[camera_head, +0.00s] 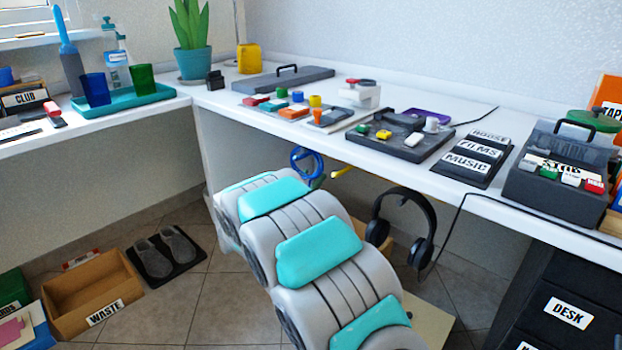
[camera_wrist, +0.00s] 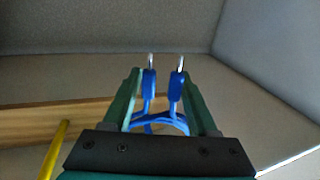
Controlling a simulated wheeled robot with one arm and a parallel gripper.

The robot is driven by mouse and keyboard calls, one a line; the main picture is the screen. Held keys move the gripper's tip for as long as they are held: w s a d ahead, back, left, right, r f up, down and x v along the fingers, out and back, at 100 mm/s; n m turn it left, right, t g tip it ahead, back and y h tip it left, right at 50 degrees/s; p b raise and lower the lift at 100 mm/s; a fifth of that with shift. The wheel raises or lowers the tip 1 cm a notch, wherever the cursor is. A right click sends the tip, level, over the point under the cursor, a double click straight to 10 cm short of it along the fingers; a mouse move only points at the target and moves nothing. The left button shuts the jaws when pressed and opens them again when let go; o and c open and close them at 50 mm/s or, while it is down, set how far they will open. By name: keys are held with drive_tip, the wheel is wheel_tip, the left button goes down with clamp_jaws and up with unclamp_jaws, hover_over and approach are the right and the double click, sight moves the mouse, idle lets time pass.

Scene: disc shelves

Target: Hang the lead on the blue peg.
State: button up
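The lead (camera_wrist: 149,85) is blue, with two plugs that have bright metal tips. In the wrist view it sits between the green fingers of my gripper (camera_wrist: 160,88), one plug against each finger, with a blue loop joining them behind. In the head view the lead shows as a blue loop (camera_head: 307,163) under the desk edge, beyond my arm. My gripper is mostly hidden there by my arm; a bit of green shows below the loop. I cannot make out a blue peg apart from the lead.
A yellow peg (camera_head: 342,172) sticks out right of the lead; it also shows in the wrist view (camera_wrist: 54,152), by a wooden rail (camera_wrist: 50,118). Black headphones (camera_head: 402,225) hang further right under the white desk (camera_head: 222,102). A waste box (camera_head: 88,290) stands on the floor.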

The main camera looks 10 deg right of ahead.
drive_tip(key=shift+o, duration=1.2)
